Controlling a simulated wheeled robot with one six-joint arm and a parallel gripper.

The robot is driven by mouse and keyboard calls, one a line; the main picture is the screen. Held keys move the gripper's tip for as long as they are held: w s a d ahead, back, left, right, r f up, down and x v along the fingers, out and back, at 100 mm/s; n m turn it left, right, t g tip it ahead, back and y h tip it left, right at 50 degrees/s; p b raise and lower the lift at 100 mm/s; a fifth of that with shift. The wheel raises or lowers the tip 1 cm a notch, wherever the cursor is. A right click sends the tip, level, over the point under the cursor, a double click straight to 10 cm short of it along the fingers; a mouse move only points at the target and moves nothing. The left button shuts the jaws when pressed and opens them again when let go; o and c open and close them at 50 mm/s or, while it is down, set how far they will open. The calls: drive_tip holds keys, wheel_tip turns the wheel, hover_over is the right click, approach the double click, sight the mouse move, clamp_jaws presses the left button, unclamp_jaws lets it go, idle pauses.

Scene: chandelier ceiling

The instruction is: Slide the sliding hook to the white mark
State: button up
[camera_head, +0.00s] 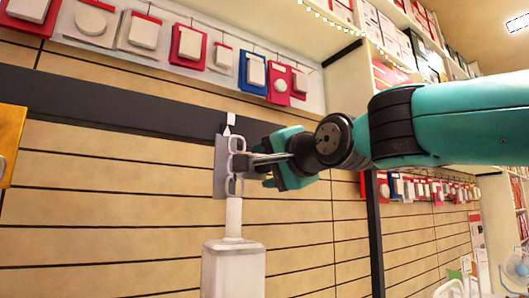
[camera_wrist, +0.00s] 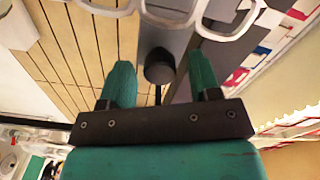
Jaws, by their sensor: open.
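The sliding hook (camera_head: 236,186) is a white looped piece in front of a grey upright plate (camera_head: 219,165) on the slatted wall. A small white pointed mark (camera_head: 230,119) shows above it, against the dark horizontal band. My gripper (camera_head: 250,160) reaches in from the right, at the hook's loops. In the wrist view my gripper (camera_wrist: 161,68) is open, its two teal fingers apart. White hook loops (camera_wrist: 176,16) lie just beyond the fingertips. A dark round knob (camera_wrist: 159,67) shows between the fingers. I cannot tell whether the fingers touch the hook.
A white bottle-like body (camera_head: 233,270) with a narrow neck is directly below the hook. Red, white and blue packages (camera_head: 187,44) hang in a row above the dark band (camera_head: 110,105). A yellow panel (camera_head: 11,140) is at the left edge. The wall left of the hook is clear.

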drive_tip(key=shift+w+a, duration=0.3)
drive_tip(key=shift+w, duration=0.2)
